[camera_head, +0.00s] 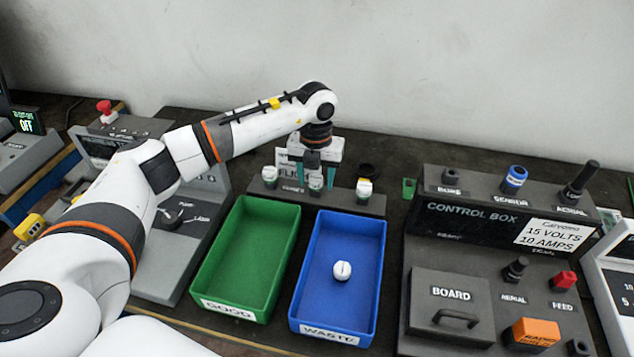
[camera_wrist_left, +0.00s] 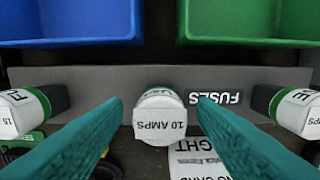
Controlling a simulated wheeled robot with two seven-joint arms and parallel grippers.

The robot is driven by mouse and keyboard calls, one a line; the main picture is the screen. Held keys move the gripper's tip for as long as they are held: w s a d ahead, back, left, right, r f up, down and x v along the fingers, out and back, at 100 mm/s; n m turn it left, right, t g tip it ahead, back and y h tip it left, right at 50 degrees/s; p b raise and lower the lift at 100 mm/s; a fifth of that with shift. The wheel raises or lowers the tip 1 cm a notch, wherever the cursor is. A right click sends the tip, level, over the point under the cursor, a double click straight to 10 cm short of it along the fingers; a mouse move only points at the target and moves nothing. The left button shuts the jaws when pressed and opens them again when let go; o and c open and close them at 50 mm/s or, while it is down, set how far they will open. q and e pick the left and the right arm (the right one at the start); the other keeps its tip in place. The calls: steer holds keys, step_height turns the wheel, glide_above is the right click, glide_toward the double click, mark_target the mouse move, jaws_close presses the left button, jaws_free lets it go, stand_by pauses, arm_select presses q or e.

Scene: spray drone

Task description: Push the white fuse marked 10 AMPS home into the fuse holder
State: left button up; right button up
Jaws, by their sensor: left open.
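The white fuse marked 10 AMPS (camera_wrist_left: 160,118) stands in the middle of the grey rack labelled FUSES (camera_wrist_left: 85,88). In the head view this fuse (camera_head: 315,183) is partly hidden by my left gripper (camera_head: 316,170). The teal fingers of my left gripper (camera_wrist_left: 160,103) are open, one on each side of the fuse, with a visible gap to it on both sides. The grey control box (camera_head: 470,216) is at the right; a short dark socket (camera_head: 451,177) is at its top left, its label too small to read surely. My right gripper is not in view.
Two other white-capped fuses stand in the rack, left (camera_head: 269,174) and right (camera_head: 364,188). In front are a green GOOD tray (camera_head: 233,303), empty, and a blue WASTE tray (camera_head: 325,330) holding a white fuse-like piece (camera_head: 342,271). A black ring lies behind the rack.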

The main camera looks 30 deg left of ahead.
mark_target(316, 178)
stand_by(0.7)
arm_select(q)
steer(key=shift+c, duration=0.2)
jaws_close()
steer(key=shift+r, duration=0.2)
steer(key=shift+r+p, duration=1.9)
steer(key=shift+r, duration=0.95)
